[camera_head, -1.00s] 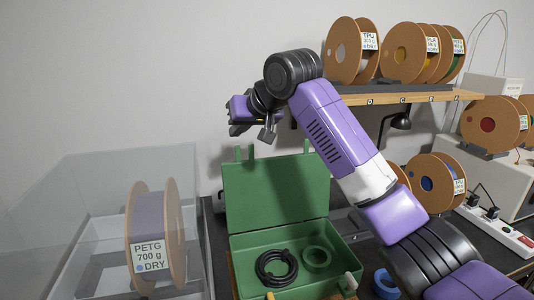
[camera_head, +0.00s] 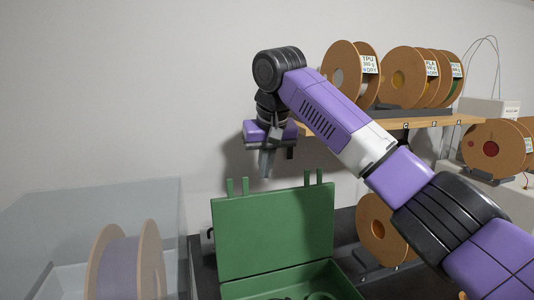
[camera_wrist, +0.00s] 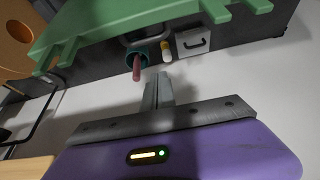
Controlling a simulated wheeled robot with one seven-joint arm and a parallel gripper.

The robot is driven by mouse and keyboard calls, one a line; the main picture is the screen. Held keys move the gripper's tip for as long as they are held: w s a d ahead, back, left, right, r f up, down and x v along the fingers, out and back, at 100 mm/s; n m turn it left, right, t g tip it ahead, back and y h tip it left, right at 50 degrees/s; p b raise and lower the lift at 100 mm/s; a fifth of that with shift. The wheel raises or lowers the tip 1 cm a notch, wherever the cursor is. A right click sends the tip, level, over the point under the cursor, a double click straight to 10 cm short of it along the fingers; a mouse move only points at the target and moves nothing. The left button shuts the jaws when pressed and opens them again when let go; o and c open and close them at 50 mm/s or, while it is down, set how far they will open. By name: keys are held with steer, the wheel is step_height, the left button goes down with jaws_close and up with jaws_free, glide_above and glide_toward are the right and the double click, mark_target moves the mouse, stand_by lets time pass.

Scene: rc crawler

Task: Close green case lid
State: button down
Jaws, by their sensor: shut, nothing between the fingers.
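The green case (camera_head: 292,286) stands at the bottom middle of the head view, cut off by the lower edge. Its green lid (camera_head: 273,232) is open and stands nearly upright at the back, with latch tabs along its top edge. My gripper (camera_head: 265,172) is shut and empty. It points down, above the lid's top edge and apart from it, in front of the wall. In the wrist view the gripper (camera_wrist: 157,82) is shut, and the lid's tabbed edge (camera_wrist: 130,25) shows at the top.
A clear bin with a spool (camera_head: 127,265) stands at left. A shelf (camera_head: 410,122) with several spools is at right, with another spool (camera_head: 384,228) below it. In the wrist view, a teal cup (camera_wrist: 137,56) and a small grey box (camera_wrist: 193,42) lie beyond the lid.

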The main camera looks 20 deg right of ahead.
steer(key=shift+s+a+f, duration=0.1)
steer(key=shift+s+f, duration=1.15)
steer(key=shift+s, duration=0.3)
